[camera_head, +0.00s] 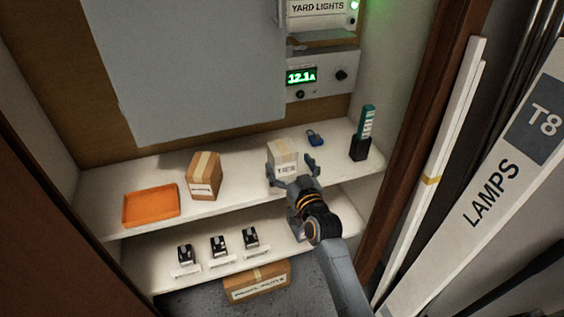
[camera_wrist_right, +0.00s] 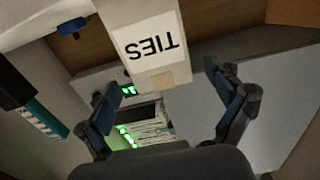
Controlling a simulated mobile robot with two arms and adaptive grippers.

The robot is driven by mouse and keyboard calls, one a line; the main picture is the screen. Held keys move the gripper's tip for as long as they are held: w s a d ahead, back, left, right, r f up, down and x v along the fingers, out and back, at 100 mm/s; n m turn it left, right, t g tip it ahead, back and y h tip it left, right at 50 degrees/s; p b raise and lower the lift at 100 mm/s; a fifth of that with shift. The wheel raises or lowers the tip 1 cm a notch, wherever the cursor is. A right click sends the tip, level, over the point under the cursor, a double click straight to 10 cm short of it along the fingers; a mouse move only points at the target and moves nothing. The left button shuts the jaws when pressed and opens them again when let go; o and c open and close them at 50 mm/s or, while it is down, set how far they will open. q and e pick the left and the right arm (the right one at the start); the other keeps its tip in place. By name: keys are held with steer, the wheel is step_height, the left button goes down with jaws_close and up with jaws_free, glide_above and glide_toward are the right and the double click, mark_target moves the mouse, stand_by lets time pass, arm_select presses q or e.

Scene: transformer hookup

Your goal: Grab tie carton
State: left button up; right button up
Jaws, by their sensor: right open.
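The tie carton (camera_head: 283,155) is a pale box with a tape strip and a label on its front, standing on the upper white shelf. In the right wrist view the carton (camera_wrist_right: 142,18) shows its label reading "TIES", upside down, ahead of my fingers. My right gripper (camera_head: 291,171) is open right at the front of the carton, one finger toward each side. In the right wrist view my right gripper (camera_wrist_right: 170,98) has its fingers spread wide, with the carton's end between or just beyond them; I cannot tell whether they touch it. My left gripper is not in view.
On the upper shelf (camera_head: 235,180) are an orange tray (camera_head: 151,205), a brown carton (camera_head: 204,176), a blue padlock (camera_head: 315,137) and a dark holder with a teal strip (camera_head: 361,140). Several black devices (camera_head: 220,246) stand on the lower shelf. Another carton (camera_head: 257,283) sits below.

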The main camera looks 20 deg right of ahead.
mark_target(282, 153)
steer(key=w, duration=0.5)
steer(key=shift+w+a+f, duration=0.1)
steer(key=shift+w+f, duration=0.05)
steer(key=c, duration=1.3)
